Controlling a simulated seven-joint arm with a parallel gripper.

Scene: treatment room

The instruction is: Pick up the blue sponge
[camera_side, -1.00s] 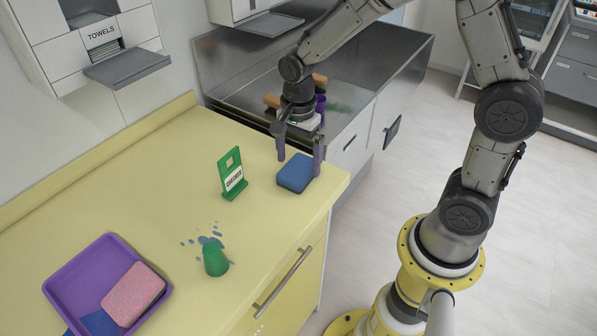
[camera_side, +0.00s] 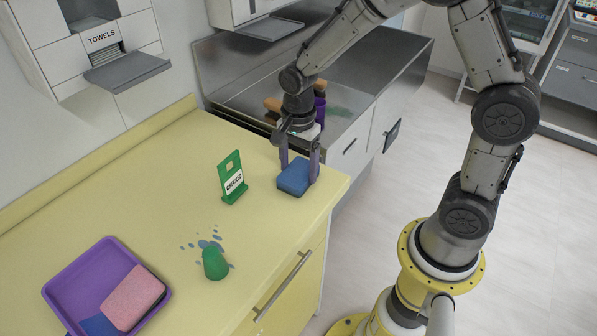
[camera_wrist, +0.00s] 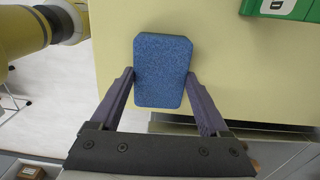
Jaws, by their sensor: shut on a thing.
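The blue sponge (camera_side: 294,176) is a small block at the right end of the yellow counter. My gripper (camera_side: 300,168) is above it with one purple finger on each side. In the wrist view the blue sponge (camera_wrist: 162,70) lies between the two fingertips of my gripper (camera_wrist: 160,80), which are shut on its sides. From these views I cannot tell whether the sponge is clear of the counter.
A green sign (camera_side: 232,178) stands to the left of the sponge. A purple tray (camera_side: 62,270) holds a pink sponge (camera_side: 133,298). A metal sink (camera_side: 235,75) is behind.

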